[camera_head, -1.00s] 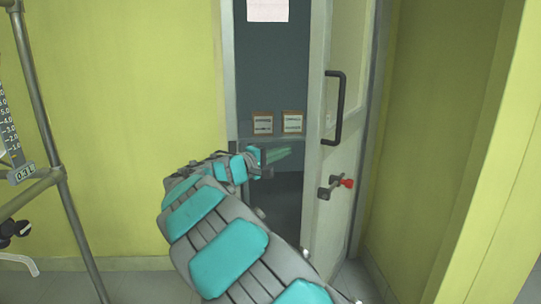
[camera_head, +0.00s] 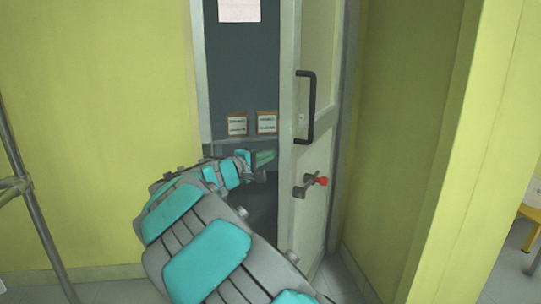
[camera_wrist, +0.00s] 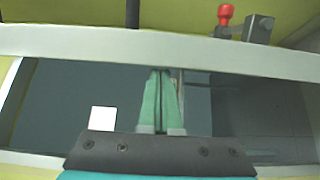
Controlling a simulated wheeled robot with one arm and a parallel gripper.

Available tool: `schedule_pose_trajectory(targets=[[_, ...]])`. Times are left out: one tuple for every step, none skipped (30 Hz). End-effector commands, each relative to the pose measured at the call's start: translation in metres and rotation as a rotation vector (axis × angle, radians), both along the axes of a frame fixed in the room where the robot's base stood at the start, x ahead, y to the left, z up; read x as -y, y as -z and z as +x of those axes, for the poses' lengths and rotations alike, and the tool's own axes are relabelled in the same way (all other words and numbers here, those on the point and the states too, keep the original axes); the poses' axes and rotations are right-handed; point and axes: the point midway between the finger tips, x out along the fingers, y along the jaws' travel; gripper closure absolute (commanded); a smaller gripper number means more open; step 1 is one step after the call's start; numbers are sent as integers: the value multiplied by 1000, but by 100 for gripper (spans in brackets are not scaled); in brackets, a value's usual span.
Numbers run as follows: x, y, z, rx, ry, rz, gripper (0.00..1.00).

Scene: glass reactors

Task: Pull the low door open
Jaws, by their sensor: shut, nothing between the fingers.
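The pale door (camera_head: 312,180) stands ajar in the head view, seen at a steep angle. It has a long black handle (camera_head: 312,108) and a latch with a red knob (camera_head: 322,181) on its face. My gripper (camera_head: 272,157) is in the gap just left of the door's free edge, with its green fingers together and empty. In the wrist view the door's edge (camera_wrist: 120,47) crosses as a pale bar just beyond the tips of my gripper (camera_wrist: 160,74). The red knob (camera_wrist: 225,14) shows on its far side. I cannot tell whether the fingers touch the door.
A yellow-green wall (camera_head: 100,130) lies left of the doorway, and another wall (camera_head: 400,150) stands close on the door's right. Two small framed signs (camera_head: 237,124) show on the dark surface behind the gap. A metal frame post (camera_head: 35,220) stands at far left.

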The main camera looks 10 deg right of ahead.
Motion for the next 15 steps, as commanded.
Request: schedule_pose_trajectory(targets=[[3, 1, -2, 1, -4, 0, 100], [4, 1, -3, 1, -9, 0, 100], [6, 1, -5, 3, -17, 0, 100], [9, 0, -7, 5, -21, -1, 100], [11, 0, -9, 6, -27, -1, 100], [14, 0, -11, 6, -34, -1, 100], [16, 0, -12, 6, -42, -1, 100], [18, 1, -14, 4, -48, 0, 100], [22, 0, -17, 5, -54, -1, 100], [24, 0, -19, 5, -58, -2, 100], [27, 0, -21, 5, -63, -3, 100], [30, 1, -24, 3, -71, -2, 100], [32, 1, -25, 3, -76, -2, 100], [35, 1, -28, 3, -79, -2, 100], [39, 1, -31, 4, -84, -2, 100]])
